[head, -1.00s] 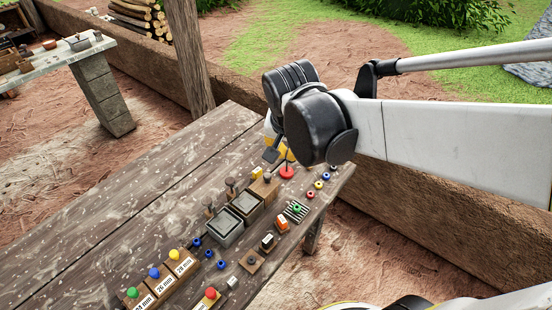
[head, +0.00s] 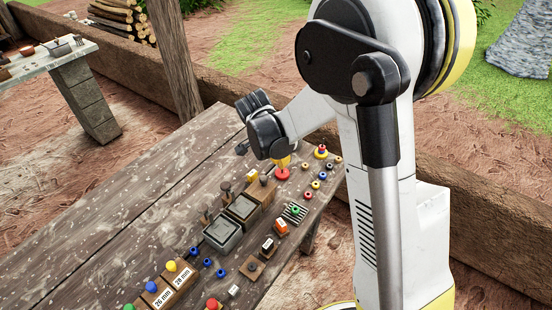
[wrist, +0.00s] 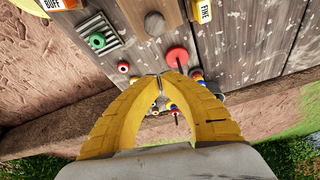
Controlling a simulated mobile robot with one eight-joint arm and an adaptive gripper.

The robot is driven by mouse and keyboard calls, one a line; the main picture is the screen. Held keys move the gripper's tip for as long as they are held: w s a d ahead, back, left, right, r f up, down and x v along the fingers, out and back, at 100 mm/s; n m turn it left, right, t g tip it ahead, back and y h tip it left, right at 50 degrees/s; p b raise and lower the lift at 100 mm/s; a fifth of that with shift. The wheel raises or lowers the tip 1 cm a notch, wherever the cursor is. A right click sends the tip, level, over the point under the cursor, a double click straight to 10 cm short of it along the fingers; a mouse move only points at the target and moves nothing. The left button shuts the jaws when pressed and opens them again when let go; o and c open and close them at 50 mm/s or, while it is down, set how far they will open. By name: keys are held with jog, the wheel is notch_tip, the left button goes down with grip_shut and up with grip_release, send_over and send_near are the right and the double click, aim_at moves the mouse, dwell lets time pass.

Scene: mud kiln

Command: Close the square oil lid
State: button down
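Two square grey vessels stand side by side on the wooden table in the head view, a nearer one (head: 222,234) and a farther one (head: 242,208). Both show flat grey square tops. I cannot tell which one is the oil vessel or whether a lid is raised. Neither is clearly seen in the wrist view. My gripper (wrist: 159,77) has yellow fingers whose tips meet, with nothing visible held between them. In the head view its yellow fingers (head: 282,161) point down over the table's far right end, beyond the vessels, near a red disc (head: 282,174).
A wooden block with a round knob shows in the wrist view (wrist: 155,23), beside a yellow "FINE" block (wrist: 205,12). A striped block with a green ring (head: 295,212) and several small coloured rings lie along the right edge. The table's left side is clear (head: 130,210).

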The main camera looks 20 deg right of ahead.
aim_at(260, 198)
jog(key=a+f+b, duration=0.1)
jog(key=s+a+f+b, duration=0.1)
jog(key=shift+s+a+f, duration=0.15)
jog(key=shift+a+f, duration=0.2)
jog(key=shift+a, duration=0.05)
jog(key=shift+s+a, duration=0.1)
jog(key=shift+a, duration=0.1)
jog(key=s+a, duration=0.1)
jog(key=a, duration=0.1)
jog(key=s+a, duration=0.4)
jog(key=shift+a, duration=0.35)
